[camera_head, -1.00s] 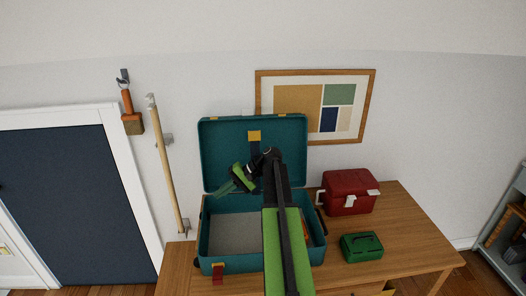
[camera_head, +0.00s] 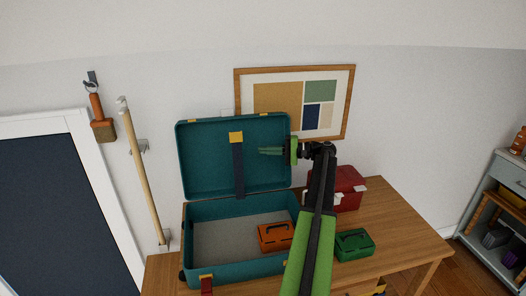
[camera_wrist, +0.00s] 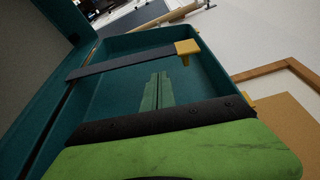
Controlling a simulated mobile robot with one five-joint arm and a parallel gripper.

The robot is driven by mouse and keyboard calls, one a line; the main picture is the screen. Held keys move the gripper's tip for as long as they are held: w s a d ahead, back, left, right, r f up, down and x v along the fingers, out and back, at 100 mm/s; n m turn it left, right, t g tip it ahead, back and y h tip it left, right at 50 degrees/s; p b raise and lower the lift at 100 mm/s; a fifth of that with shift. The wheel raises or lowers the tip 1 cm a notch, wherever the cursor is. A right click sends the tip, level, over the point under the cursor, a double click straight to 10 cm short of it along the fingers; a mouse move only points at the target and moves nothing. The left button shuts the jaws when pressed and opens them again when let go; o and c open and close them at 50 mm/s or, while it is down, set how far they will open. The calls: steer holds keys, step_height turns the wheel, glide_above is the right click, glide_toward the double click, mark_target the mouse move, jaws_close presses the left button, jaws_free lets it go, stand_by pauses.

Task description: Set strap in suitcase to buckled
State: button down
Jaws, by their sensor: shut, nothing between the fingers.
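The teal suitcase (camera_head: 240,272) stands open on the desk with its lid (camera_head: 205,165) raised at the back. A dark strap (camera_head: 239,172) with a yellow end piece (camera_head: 236,137) hangs down the inside of the lid. In the wrist view the strap (camera_wrist: 120,62) runs across to its yellow end (camera_wrist: 187,48). A dark red tab (camera_head: 206,285) hangs at the suitcase's front edge, partly cut off. My gripper (camera_head: 262,151) is shut and empty, right of the strap and pointing left in front of the lid. Its fingers (camera_wrist: 156,88) appear apart from the strap.
An orange box (camera_head: 275,236) lies inside the suitcase. A red box (camera_head: 348,188), partly behind my arm, and a green box (camera_head: 354,244) stand on the wooden desk (camera_head: 405,232) at right. A framed picture (camera_head: 238,95) hangs behind. A wooden pole (camera_head: 145,175) stands at left.

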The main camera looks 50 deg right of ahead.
mark_target(238, 166)
steer(key=x, duration=0.7)
steer(key=shift+w, duration=0.15)
steer(key=shift+f, duration=0.1)
